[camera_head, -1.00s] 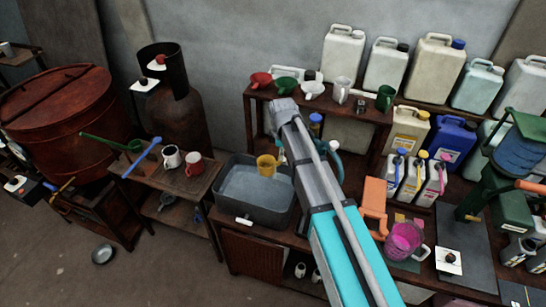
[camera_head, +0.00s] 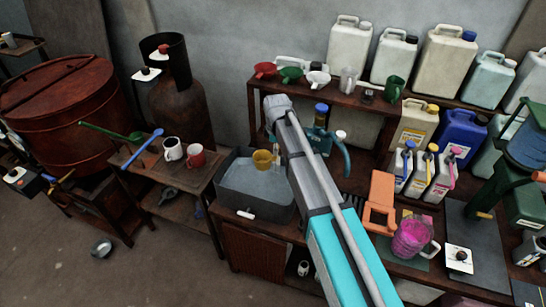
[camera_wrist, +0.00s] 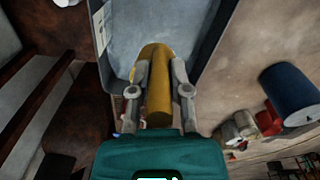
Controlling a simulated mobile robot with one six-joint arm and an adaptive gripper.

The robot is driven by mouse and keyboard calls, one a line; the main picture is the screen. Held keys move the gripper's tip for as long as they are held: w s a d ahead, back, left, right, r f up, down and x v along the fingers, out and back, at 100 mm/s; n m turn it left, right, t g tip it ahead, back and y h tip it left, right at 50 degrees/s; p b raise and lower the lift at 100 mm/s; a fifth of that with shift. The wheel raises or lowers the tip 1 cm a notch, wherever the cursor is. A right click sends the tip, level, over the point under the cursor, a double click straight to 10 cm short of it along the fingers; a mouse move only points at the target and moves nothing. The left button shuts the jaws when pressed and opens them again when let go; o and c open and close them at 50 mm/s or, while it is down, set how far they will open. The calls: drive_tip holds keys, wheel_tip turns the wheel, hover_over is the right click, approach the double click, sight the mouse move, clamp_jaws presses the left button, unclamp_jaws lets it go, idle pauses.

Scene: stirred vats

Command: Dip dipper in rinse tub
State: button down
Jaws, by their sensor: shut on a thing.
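The yellow dipper (camera_head: 262,160) has its cup over or in the grey rinse tub (camera_head: 252,206), towards the tub's back right. I cannot tell whether the cup touches the liquid. In the wrist view my gripper (camera_wrist: 159,72) is shut on the yellow dipper (camera_wrist: 157,95), with one finger on each side. The tub (camera_wrist: 212,45) lies beyond the fingertips there. In the head view my arm hides most of the gripper and the tub's right side.
A side table left of the tub holds a white mug (camera_head: 172,149), a red mug (camera_head: 195,157), and blue (camera_head: 143,152) and green (camera_head: 110,131) dippers. A shelf with jugs stands behind. An orange holder (camera_head: 380,198) and pink-filled jug (camera_head: 411,238) stand right of my arm.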

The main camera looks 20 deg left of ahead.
drive_tip(key=shift+w+a+f+b, duration=0.2)
drive_tip(key=shift+a+f+b, duration=0.3)
drive_tip(key=shift+a+f, duration=0.35)
drive_tip(key=shift+d+f, duration=0.15)
drive_tip(key=shift+f, duration=0.1)
wheel_tip(320, 180, down, 16)
drive_tip(key=b, duration=1.6)
drive_tip(key=shift+r, duration=0.45)
idle(0.3)
